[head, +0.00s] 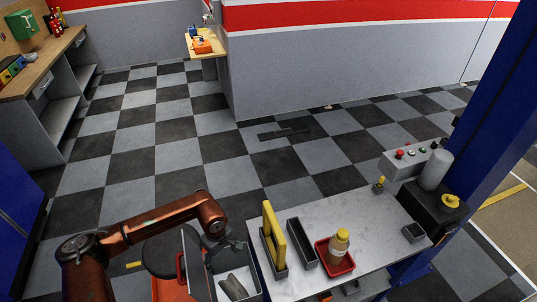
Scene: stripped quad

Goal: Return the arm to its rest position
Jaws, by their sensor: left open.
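My left arm (150,222) comes in from the lower left, bent, its brown-orange links reaching right. My left gripper (232,243) is at its end, small and dark, beside the left edge of the grey table (302,205) and above an open grey bin (260,296). It is open, and I see nothing held in it. A grey curved piece (234,284) lies in the bin below the gripper. My right gripper does not show.
On the table are a yellow-handled holder (273,235), a dark narrow tray (302,245), and a red tray (324,258) with a yellow-capped bottle (339,246). A blue post (480,120) stands right. Checkered floor (130,165) behind the arm is mostly clear.

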